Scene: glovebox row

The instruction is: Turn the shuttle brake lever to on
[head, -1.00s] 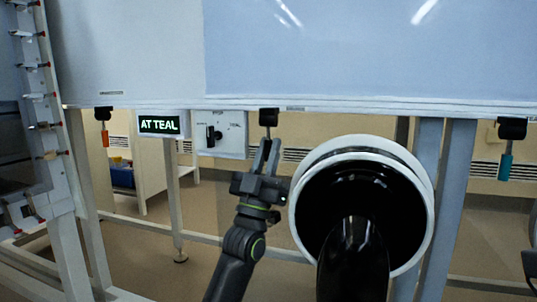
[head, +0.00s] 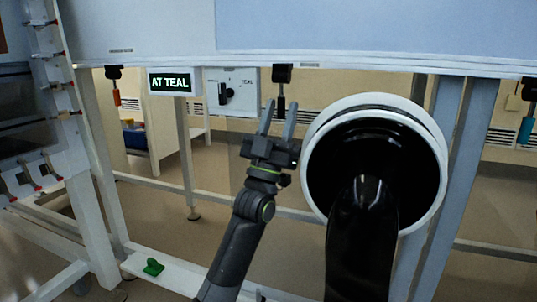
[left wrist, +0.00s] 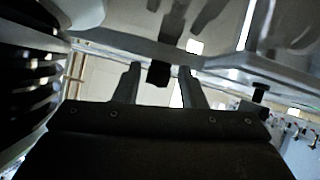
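I cannot tell for sure which part is the shuttle brake lever. A black knob (head: 225,93) stands on a white panel (head: 245,103) that has "TEAL" on its right; its other lettering is too small to read. A small green lever-like piece (head: 153,267) sits on the low white rail at lower left. My left gripper (head: 281,103) is open and empty, fingers pointing up, right of the panel. A black hanging piece (head: 282,73) shows behind and between its fingertips, apart or touching I cannot tell. The left wrist view shows both fingers (left wrist: 158,88) spread. My right gripper is out of view.
A sign (head: 170,82) reads "AT TEAL". Orange (head: 116,97) and teal (head: 526,130) handles hang under the cabinet edge. A white-ringed black port (head: 437,170) with a black sleeve stands close right of my left gripper. White legs and rails frame the space below.

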